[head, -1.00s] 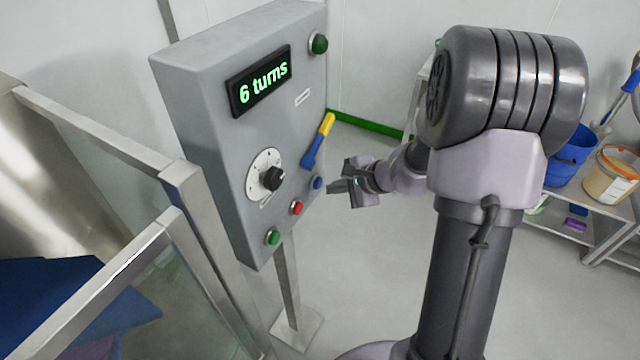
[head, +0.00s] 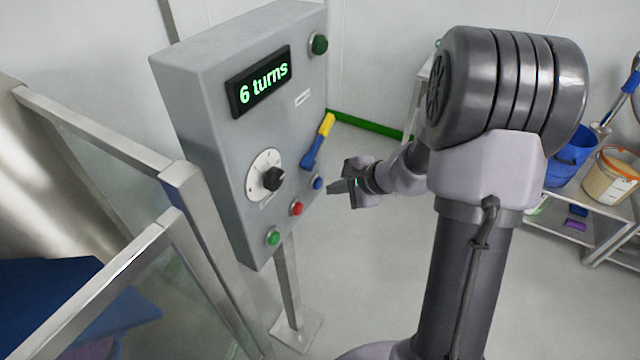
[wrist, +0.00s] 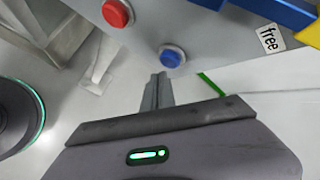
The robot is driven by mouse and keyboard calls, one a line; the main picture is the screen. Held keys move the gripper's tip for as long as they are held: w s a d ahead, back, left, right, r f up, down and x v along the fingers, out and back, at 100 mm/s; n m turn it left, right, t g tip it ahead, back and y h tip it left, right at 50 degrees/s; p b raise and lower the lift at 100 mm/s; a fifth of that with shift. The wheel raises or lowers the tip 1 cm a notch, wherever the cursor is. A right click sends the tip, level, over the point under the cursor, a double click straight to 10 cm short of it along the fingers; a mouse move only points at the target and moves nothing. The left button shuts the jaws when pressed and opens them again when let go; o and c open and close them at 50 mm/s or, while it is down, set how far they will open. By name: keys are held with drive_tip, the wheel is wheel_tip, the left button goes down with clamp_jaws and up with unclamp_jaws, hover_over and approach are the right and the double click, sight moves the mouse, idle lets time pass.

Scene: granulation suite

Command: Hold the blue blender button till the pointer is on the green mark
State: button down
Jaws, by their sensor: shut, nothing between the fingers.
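The blue button (head: 318,183) sits at the lower right of the grey control panel (head: 215,150). In the wrist view the blue button (wrist: 171,57) is just beyond my fingertips. My gripper (head: 332,187) is shut and empty, a short way right of the button and apart from it; its shut fingers (wrist: 158,80) point towards the panel in the wrist view. The display (head: 262,82) reads "6 turns" in green. A white dial (head: 258,165) with a black knob (head: 273,179) is on the panel. I cannot make out a pointer or green mark.
A red button (head: 296,208) and a green button (head: 273,237) sit left of and below the blue one. A blue and yellow lever (head: 318,142) is just above it. A glass-panelled metal guard (head: 185,190) stands at left. A shelf with buckets is at right.

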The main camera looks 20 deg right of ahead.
idle(0.8)
drive_tip(key=shift+w+a+b, duration=0.3)
drive_tip(key=shift+w, duration=0.05)
drive_tip(key=shift+w+a, duration=0.25)
drive_tip(key=shift+w, duration=0.15)
idle(1.7)
drive_tip(key=shift+s, duration=0.1)
idle(3.5)
drive_tip(key=shift+s+d+b, duration=0.45)
drive_tip(key=shift+s+d, duration=0.1)
drive_tip(key=shift+s, duration=0.1)
drive_tip(key=shift+s+d+b, duration=0.25)
drive_tip(key=shift+s+d, duration=0.55)
drive_tip(key=shift+s, duration=0.2)
drive_tip(key=shift+s+d+b, duration=0.2)
drive_tip(key=shift+s+d, duration=0.55)
drive_tip(key=shift+s, duration=0.2)
